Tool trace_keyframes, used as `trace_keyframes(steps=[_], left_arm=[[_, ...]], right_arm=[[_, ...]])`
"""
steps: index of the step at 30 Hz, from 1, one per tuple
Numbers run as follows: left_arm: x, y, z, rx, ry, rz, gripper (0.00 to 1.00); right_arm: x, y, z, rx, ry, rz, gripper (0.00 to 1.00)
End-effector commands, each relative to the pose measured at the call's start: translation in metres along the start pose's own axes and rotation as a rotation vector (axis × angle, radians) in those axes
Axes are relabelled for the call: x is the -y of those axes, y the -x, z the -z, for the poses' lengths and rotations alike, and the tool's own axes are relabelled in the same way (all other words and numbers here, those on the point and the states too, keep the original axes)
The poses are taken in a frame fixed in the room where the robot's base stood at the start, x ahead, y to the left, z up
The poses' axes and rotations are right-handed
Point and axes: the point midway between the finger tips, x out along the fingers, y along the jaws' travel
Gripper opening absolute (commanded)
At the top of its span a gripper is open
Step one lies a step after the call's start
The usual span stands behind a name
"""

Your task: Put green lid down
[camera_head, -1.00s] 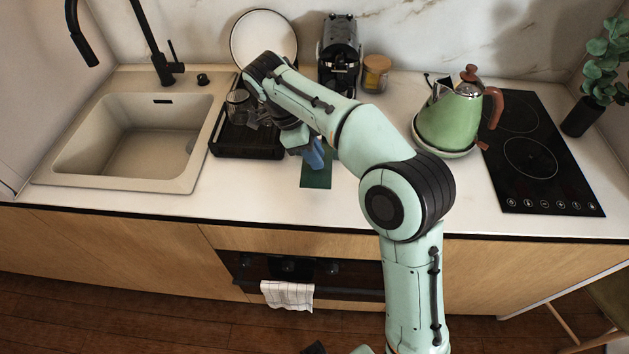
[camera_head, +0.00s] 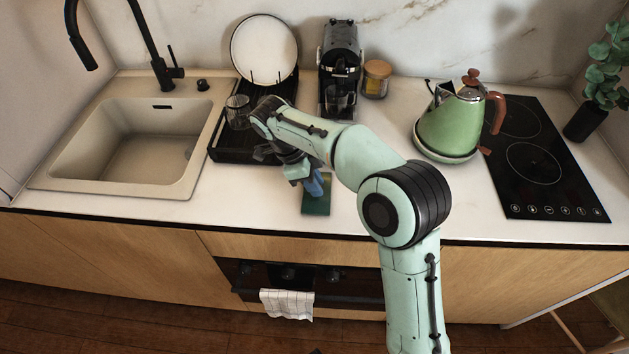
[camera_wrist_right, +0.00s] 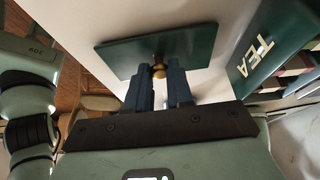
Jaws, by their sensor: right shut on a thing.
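The green lid (camera_head: 316,207) is a flat dark green panel near the front edge of the white counter. In the right wrist view the lid (camera_wrist_right: 190,45) has a small brass knob (camera_wrist_right: 158,70). My right gripper (camera_head: 316,187) is above the lid, and its blue fingers (camera_wrist_right: 160,78) are shut on the knob. I cannot tell whether the lid touches the counter. A green box lettered TEA (camera_wrist_right: 258,50), with packets inside, stands beside the lid in the wrist view. My arm seems to hide this box in the head view. My left gripper is out of view.
A black dish rack (camera_head: 232,150) with a glass (camera_head: 238,112) and a white plate (camera_head: 264,48) stands left of my gripper, beside the sink (camera_head: 120,140). A coffee machine (camera_head: 338,65) and jar (camera_head: 376,78) are behind. A green kettle (camera_head: 452,125) and black hob (camera_head: 540,165) are right.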

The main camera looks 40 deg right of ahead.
Motion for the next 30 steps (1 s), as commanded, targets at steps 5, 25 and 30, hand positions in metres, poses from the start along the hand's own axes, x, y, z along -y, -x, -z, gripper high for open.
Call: trace_keyframes(steps=[5,25,30], left_arm=[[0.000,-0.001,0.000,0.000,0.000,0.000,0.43],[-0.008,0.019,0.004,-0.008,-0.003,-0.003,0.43],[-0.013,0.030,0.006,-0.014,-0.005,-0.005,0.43]], right_arm=[[0.000,-0.001,-0.001,0.000,0.000,0.000,0.47],[0.001,0.073,0.000,0.003,0.000,0.004,0.47],[0.001,0.104,0.001,0.001,0.000,0.002,0.47]])
